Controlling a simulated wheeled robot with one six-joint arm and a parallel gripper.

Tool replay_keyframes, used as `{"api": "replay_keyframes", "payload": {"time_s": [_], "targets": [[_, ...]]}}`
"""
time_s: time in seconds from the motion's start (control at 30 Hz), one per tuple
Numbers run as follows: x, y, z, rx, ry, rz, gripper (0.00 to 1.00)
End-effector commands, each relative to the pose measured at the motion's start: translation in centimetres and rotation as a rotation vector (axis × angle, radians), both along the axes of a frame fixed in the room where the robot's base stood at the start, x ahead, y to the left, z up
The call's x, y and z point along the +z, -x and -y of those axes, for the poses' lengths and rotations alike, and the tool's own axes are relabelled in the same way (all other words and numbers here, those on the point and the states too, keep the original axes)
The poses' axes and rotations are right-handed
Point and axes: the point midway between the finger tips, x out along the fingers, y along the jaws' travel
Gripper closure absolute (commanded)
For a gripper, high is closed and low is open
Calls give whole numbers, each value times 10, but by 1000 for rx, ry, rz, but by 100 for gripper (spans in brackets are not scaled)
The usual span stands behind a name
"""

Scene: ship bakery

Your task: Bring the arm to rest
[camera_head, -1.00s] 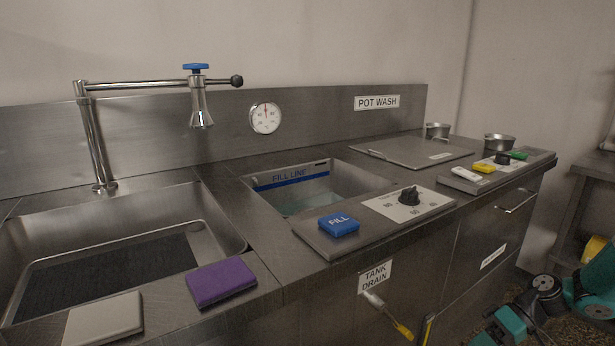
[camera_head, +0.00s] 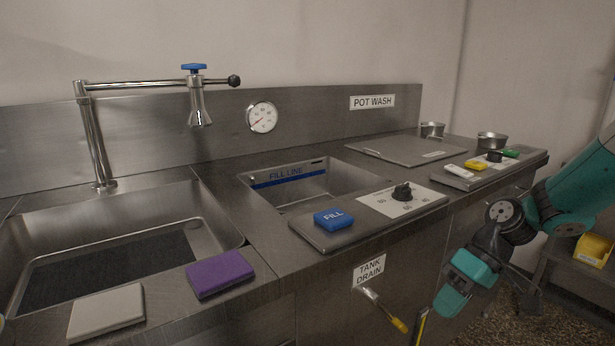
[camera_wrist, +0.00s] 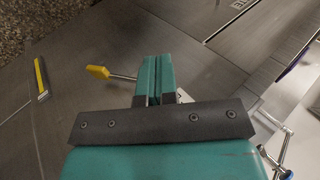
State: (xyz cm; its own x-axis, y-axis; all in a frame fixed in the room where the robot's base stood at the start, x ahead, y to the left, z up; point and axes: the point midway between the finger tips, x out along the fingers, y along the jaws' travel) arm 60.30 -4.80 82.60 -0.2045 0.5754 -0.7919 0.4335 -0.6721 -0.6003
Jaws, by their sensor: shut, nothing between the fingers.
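My gripper (camera_head: 446,297) is teal and hangs in front of the counter at the lower right of the head view, pointing down and to the left. It is to the right of the yellow-tipped drain lever. In the wrist view the two teal fingers of my gripper (camera_wrist: 152,62) lie side by side, shut, with nothing held. The drain lever (camera_head: 385,309) juts out below the TANK DRAIN label (camera_head: 369,270). Its yellow grip (camera_wrist: 97,72) also shows left of the fingers in the wrist view, apart from them.
The steel counter front is close to my arm. A yellow-and-black strip (camera_head: 421,326) shows near the gripper, also in the wrist view (camera_wrist: 41,78). On top are a blue FILL button (camera_head: 333,219), a black knob (camera_head: 401,191) and a purple pad (camera_head: 220,274). A yellow bin (camera_head: 594,249) stands at right.

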Motion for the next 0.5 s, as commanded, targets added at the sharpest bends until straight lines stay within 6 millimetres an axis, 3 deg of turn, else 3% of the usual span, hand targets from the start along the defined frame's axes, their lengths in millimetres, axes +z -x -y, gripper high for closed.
{"api": "replay_keyframes", "payload": {"time_s": [0.03, 0.2, 0.3, 0.5], "targets": [[23, 12, -18, 18, 33, 23, 100], [78, 68, -63, 43, 136, 89, 100], [99, 103, -79, 49, 178, 130, 100], [119, 160, -93, 49, 224, 200, 100]]}}
